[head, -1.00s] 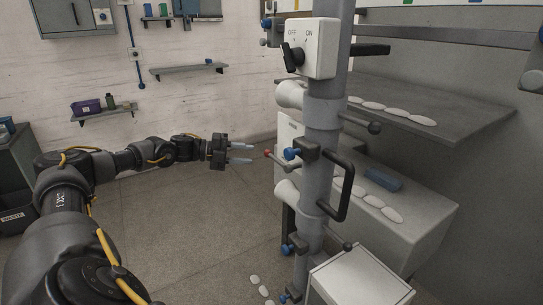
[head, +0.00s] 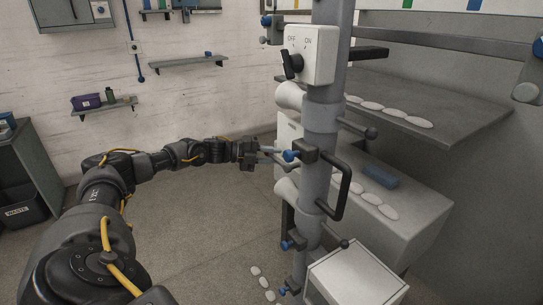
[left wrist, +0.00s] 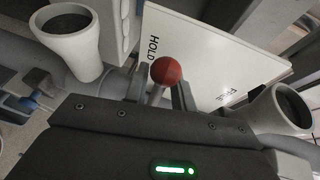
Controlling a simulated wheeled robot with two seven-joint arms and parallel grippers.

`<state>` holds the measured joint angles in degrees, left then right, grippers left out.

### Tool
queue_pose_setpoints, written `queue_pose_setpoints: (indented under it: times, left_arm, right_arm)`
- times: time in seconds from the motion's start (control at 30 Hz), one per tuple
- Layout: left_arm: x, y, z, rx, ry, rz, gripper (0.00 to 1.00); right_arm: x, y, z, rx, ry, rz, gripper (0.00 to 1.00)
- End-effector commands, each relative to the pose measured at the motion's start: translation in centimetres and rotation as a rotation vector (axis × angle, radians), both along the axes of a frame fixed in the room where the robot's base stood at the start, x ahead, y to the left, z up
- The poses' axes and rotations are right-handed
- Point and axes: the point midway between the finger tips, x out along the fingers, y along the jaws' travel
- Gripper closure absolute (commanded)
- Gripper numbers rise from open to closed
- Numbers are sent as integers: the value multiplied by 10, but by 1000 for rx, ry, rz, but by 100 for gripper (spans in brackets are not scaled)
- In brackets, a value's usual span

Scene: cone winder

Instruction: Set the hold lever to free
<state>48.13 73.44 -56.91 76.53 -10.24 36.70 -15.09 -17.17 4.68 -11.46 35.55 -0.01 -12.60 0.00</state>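The hold lever's red ball knob (left wrist: 165,70) shows in the left wrist view in front of a white plate (left wrist: 205,55) marked HOLD and FREE. The knob appears nearer the HOLD lettering. My left gripper (left wrist: 162,88) is open, with one finger on each side of the knob and its stem. I cannot tell whether either finger touches the lever. In the head view the left gripper (head: 276,154) reaches the left side of the grey post (head: 318,160), and the red knob is hidden there. My right gripper is not in view.
White cones (head: 288,95) stick out above and below the gripper. An OFF/ON switch box (head: 312,52) is higher up.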

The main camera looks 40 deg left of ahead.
Motion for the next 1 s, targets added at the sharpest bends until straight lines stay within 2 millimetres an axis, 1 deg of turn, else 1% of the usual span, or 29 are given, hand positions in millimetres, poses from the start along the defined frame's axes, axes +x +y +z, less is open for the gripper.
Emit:
queue_pose_setpoints:
  times: [0.03,0.17,0.2,0.53,0.67,0.87,1.0]
  left_arm:
    - [0,0,0,0,0,0,81]
    - [0,0,0,0,0,0,98]
    - [0,0,0,0,0,1,100]
    - [0,1,1,4,-2,3,100]
    - [0,2,5,29,-9,4,100]
    - [0,1,17,123,-38,4,100]
    - [-1,-1,27,230,-70,3,100]
  right_arm:
    - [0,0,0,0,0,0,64]
    - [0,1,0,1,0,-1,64]
    - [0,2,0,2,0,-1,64]
    - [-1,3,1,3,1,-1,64]
    - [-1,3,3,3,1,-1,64]
    - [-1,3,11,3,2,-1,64]
    - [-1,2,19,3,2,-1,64]
